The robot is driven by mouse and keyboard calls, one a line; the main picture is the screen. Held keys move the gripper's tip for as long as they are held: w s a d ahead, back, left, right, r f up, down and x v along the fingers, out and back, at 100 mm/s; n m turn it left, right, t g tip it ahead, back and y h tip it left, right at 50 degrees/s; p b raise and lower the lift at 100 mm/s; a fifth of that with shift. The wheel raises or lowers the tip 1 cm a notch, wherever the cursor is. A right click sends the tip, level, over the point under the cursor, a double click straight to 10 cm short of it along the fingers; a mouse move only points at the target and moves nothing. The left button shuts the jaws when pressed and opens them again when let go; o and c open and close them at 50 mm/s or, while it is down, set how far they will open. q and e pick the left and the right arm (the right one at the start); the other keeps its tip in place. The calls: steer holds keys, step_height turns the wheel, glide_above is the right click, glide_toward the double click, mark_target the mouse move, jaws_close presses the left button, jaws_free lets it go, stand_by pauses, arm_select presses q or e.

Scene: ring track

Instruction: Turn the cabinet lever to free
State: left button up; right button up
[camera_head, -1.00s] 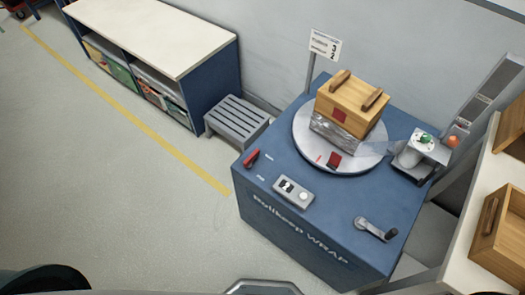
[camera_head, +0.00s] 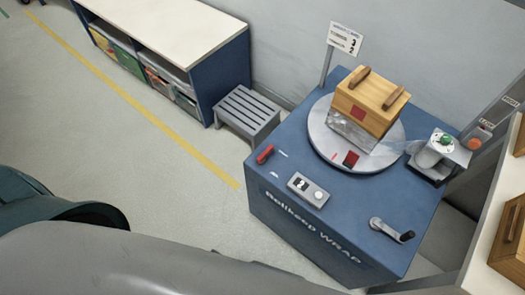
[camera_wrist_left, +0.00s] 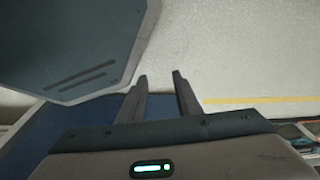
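The blue wrap cabinet (camera_head: 300,225) stands at the right in the head view. A small red lever (camera_head: 264,154) sits on its top at the left edge, with small white marks beside it that I cannot read. A grey crank with a dark knob (camera_head: 392,230) sits at the front right corner of the top. My left arm crosses the bottom left of the head view, but its gripper is not seen there. In the left wrist view my left gripper (camera_wrist_left: 160,77) is open and empty, its two fingers apart over pale floor. My right gripper is out of view.
A turntable (camera_head: 326,145) on the cabinet bears a wooden box (camera_head: 367,100) with film around its lower part. A control panel (camera_head: 307,190) sits near the front edge. A grey step stool (camera_head: 246,112) and a low shelf (camera_head: 175,35) stand left. Floor left of the cabinet is clear.

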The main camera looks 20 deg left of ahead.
arm_select(q)
steer(key=w+d+r, duration=0.2)
steer(key=w+r, duration=0.3)
steer(key=r, duration=0.5)
steer(key=w+d+r+t+h, duration=0.15)
steer(key=w+r, duration=0.35)
steer(key=r, duration=0.5)
steer(key=w+d+r, duration=0.2)
steer(key=w+r, duration=0.3)
steer(key=r, duration=0.6)
steer(key=w+r+m+g+y, duration=0.1)
steer(key=w+r, duration=0.5)
steer(key=w, duration=0.5)
steer(key=w+r+m+g, duration=0.1)
steer(key=w+r+g, duration=0.1)
steer(key=w+r, duration=0.4)
steer(key=w, duration=0.5)
steer(key=shift+d+r+y+b, duration=0.15)
steer(key=shift+r+y+b, duration=0.2)
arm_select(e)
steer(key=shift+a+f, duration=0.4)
arm_select(q)
steer(key=shift+f, duration=0.1)
